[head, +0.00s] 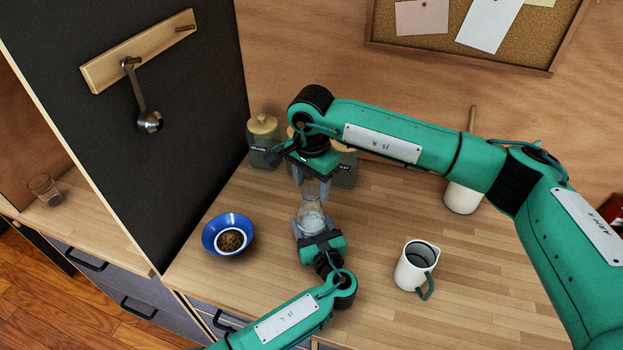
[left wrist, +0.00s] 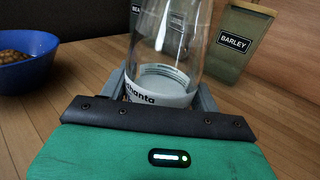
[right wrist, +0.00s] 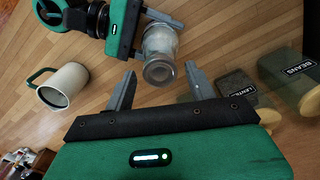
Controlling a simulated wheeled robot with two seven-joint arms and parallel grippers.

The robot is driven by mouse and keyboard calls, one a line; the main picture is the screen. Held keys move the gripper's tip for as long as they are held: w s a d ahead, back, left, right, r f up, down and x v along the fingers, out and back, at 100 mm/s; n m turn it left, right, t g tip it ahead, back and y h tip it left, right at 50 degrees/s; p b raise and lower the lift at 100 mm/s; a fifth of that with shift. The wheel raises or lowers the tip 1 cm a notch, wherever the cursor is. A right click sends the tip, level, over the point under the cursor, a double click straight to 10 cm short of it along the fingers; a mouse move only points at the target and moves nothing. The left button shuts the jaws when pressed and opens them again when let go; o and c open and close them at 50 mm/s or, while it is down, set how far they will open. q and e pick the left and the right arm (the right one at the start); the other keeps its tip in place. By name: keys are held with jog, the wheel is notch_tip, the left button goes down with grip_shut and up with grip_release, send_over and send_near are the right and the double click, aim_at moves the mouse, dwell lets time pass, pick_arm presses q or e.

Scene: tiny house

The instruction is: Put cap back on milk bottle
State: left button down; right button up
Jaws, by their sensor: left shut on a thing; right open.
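The milk bottle (head: 312,224) is clear glass and stands on the wooden counter. My left gripper (head: 311,218) is shut on its lower body; the left wrist view shows the bottle (left wrist: 165,60) between the fingers, with a white printed band low on it. My right gripper (head: 312,187) is open above the bottle, pointing down. In the right wrist view, the bottle's mouth (right wrist: 159,72) lies between and just beyond the open fingers, which hold nothing. I see no separate cap in any view. Whether one sits on the mouth, I cannot tell.
A blue bowl (head: 211,235) with brown contents is left of the bottle. A white mug (head: 405,275) with a green handle is at right. Labelled jars (head: 263,150) stand behind, close to my right gripper. A white container (head: 462,198) is at the back right. The counter between is clear.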

jog(key=c, duration=1)
jog(key=m, duration=0.8)
jog(key=o, duration=1.1)
jog(key=shift+o, duration=0.2)
notch_tip(320, 180, up, 12)
